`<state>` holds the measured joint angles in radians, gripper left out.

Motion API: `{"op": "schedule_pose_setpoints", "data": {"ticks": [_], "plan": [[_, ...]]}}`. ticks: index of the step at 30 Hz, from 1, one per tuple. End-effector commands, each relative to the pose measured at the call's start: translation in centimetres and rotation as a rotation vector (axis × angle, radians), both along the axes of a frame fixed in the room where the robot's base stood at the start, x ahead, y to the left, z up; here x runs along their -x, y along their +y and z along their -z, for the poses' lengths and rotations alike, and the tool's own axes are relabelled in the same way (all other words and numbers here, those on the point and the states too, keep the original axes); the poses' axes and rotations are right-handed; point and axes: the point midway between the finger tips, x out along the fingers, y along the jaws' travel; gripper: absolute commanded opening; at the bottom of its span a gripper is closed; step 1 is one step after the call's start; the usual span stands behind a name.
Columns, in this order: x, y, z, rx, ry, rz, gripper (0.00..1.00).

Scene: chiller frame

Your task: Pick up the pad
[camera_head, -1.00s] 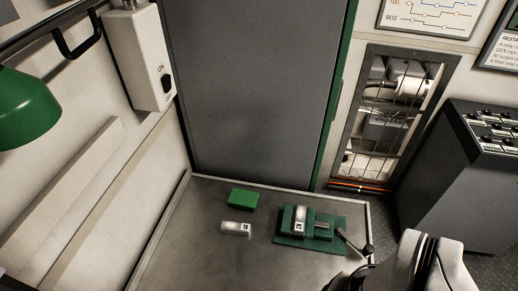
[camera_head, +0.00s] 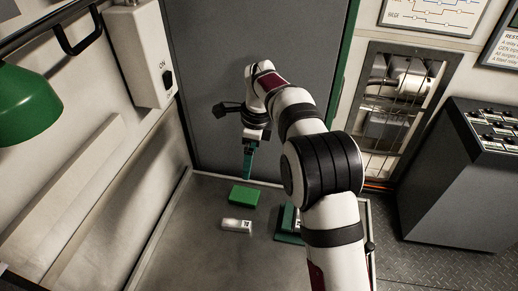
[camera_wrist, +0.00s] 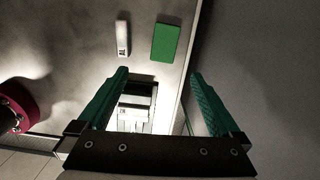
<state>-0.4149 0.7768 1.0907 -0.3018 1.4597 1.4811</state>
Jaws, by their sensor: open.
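A flat green rectangular block, which looks like the pad (camera_head: 243,195), lies on the grey bench top near its back edge. It also shows in the wrist view (camera_wrist: 165,42), beyond the fingertips. My gripper (camera_head: 247,174) hangs above and behind it, pointing down, near the dark door panel. In the wrist view my gripper (camera_wrist: 159,74) has its two green fingers wide apart with nothing held between them. The pad is apart from both fingers.
A small white labelled block (camera_head: 237,226) lies in front of the pad. A green vise-like fixture (camera_head: 287,224) stands to the right, partly hidden by my arm. The grey door panel (camera_head: 215,60) rises behind the bench. The bench's front left (camera_head: 185,245) is clear.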

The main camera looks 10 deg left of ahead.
Motion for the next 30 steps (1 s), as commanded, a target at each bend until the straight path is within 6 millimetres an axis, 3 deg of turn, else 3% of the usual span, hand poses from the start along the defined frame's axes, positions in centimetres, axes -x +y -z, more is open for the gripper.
{"op": "schedule_pose_setpoints", "data": {"ticks": [5, 12, 17, 24, 30], "plan": [[-0.7, 1.4, 3.3, 0.003, 0.006, 0.047, 1.00], [-0.6, 2.1, 9.9, 0.001, 0.005, 0.046, 1.00], [-0.7, 2.3, 11.9, 0.001, 0.003, 0.046, 1.00], [-0.9, 2.4, 16.3, 0.001, 0.004, 0.046, 1.00], [-1.0, 2.4, 16.8, -0.001, 0.002, 0.046, 1.00]]}}
